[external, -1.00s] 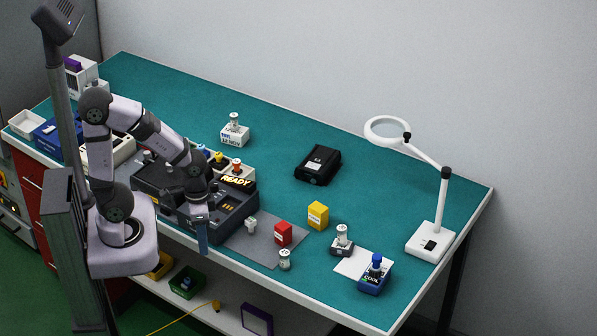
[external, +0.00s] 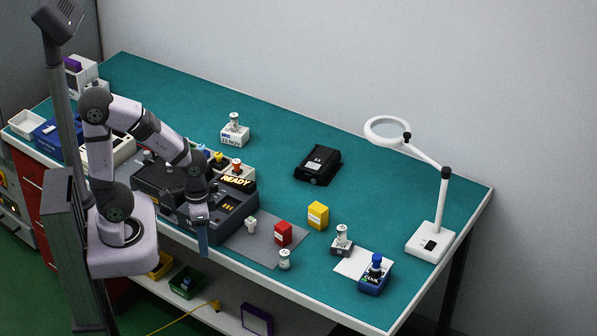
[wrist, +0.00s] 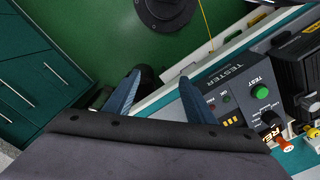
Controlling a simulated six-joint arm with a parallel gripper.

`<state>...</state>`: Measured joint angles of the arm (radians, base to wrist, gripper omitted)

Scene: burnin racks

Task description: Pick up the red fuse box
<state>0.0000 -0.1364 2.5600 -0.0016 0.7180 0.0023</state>
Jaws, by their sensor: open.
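The red fuse box (external: 283,233) stands upright on the grey mat on the teal bench, with a white label on its front. A similar yellow box (external: 318,215) stands just behind it to the right. My gripper (external: 202,245) is at the bench's front edge, to the left of the red box and apart from it. In the wrist view my gripper (wrist: 156,85) shows two blue fingers spread apart with nothing between them. The red box does not show in the wrist view.
The tester (external: 232,210) with its READY display is close beside my gripper; it also shows in the wrist view (wrist: 227,88). Small fittings (external: 285,259) stand near the red box. A black case (external: 318,165) lies behind. A magnifier lamp (external: 431,243) stands at right.

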